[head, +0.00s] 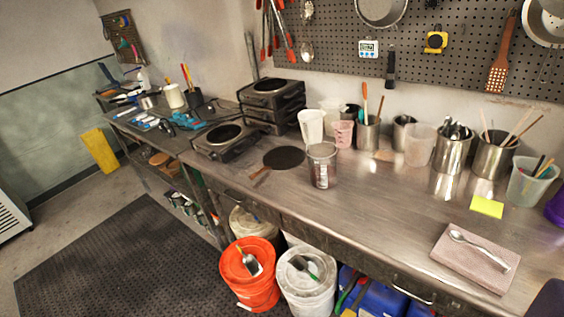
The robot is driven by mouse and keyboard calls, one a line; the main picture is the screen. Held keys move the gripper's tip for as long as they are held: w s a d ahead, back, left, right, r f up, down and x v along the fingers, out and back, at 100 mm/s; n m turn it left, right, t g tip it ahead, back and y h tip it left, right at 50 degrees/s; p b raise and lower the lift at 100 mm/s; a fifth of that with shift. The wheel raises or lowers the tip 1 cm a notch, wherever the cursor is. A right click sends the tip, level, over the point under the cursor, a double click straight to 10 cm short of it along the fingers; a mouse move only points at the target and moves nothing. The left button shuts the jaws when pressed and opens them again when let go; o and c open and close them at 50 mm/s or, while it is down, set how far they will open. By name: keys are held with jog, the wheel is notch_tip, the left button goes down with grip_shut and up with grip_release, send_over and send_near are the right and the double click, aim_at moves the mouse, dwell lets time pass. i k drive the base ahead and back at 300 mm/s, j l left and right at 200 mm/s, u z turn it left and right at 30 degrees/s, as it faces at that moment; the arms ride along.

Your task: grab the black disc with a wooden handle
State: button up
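The black disc (284,158) lies flat on the steel counter, left of the middle in the head view. Its short wooden handle (260,177) points down and left, toward the counter's front edge. A clear cup with a dark band (322,165) stands close on its right. A black hot plate (225,139) sits to its left. My gripper is not visible in the head view.
The steel counter (390,200) has bare room right of the cup. Metal pots and cups line its back. A folded cloth with a spoon (475,257) lies at right. An orange bucket (250,275) and a white bucket (305,285) stand below. A dark mat (130,260) covers the floor.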

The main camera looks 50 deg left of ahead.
aim_at(283, 157)
jog(key=j+u, duration=0.1)
jog(key=u, duration=0.45)
jog(key=i+j+u, duration=0.6)
jog(key=i+u, duration=0.4)
jog(key=i+j+u, duration=0.1)
jog(key=i, duration=0.65)
jog(key=i+j, duration=0.15)
jog(key=i, duration=0.55)
jog(key=j+u, duration=0.05)
